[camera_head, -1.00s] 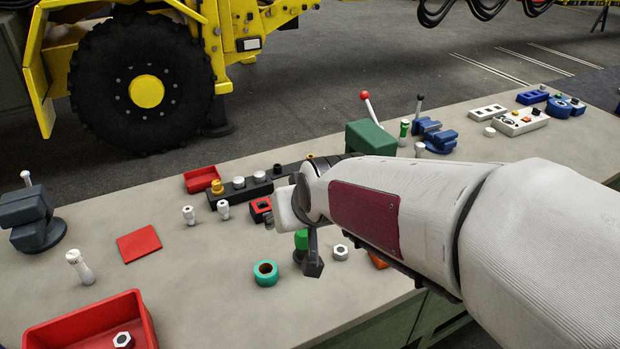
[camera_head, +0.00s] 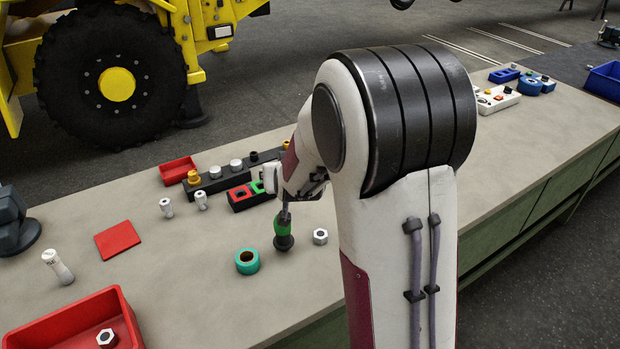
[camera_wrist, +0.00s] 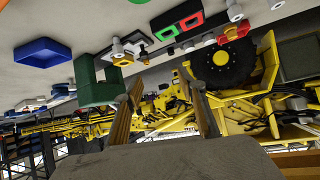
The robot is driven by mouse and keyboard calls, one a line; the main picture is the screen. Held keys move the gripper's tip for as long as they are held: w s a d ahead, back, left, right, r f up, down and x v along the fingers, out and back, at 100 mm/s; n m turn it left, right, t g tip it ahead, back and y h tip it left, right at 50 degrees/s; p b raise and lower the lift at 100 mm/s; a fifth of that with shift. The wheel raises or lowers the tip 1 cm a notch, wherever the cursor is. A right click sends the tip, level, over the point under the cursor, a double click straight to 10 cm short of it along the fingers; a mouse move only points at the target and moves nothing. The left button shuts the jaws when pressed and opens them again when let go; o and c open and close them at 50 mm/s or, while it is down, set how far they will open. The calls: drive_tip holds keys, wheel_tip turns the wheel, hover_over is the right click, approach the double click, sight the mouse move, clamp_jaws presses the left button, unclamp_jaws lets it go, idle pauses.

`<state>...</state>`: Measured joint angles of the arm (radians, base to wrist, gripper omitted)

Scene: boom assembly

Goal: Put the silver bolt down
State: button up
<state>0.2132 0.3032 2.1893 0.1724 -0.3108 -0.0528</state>
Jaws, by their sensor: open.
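Two small silver bolt-like pieces stand upright on the bench in the head view, one on the left (camera_head: 166,207) and one on the right (camera_head: 201,200). I cannot tell which one is the silver bolt of the task. My gripper is mostly hidden by my arm in the head view, near a green-and-black piece (camera_head: 283,235). In the wrist view my gripper (camera_wrist: 162,88) has its two brown fingers well apart, with nothing held between them.
A black rail (camera_head: 225,178) with knobs and a block with red and green frames (camera_head: 240,193) lie behind. A teal ring (camera_head: 247,261), hex nut (camera_head: 320,236), red plate (camera_head: 117,240) and red bin (camera_head: 40,328) are nearer. Bare bench lies between them.

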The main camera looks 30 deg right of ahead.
drive_tip(key=w+d+f+h, duration=0.1)
drive_tip(key=d+f, duration=0.2)
drive_tip(key=f, duration=0.1)
drive_tip(key=w+d+f+m+h, duration=0.1)
drive_tip(key=w+d+f, duration=0.1)
drive_tip(key=d+f, duration=0.2)
drive_tip(key=w+d+f+t+h, duration=0.1)
drive_tip(key=w+d+f, duration=0.1)
drive_tip(key=d+f, duration=0.2)
drive_tip(key=shift+m, duration=0.4)
drive_tip(key=shift+d+f+h, duration=0.4)
drive_tip(key=shift+f, duration=0.1)
drive_tip(key=shift+x, duration=1.25)
drive_tip(key=shift+w, duration=0.1)
drive_tip(key=shift+r+x, duration=0.2)
drive_tip(key=shift+x, duration=2.35)
drive_tip(key=shift+d, duration=0.15)
clamp_jaws()
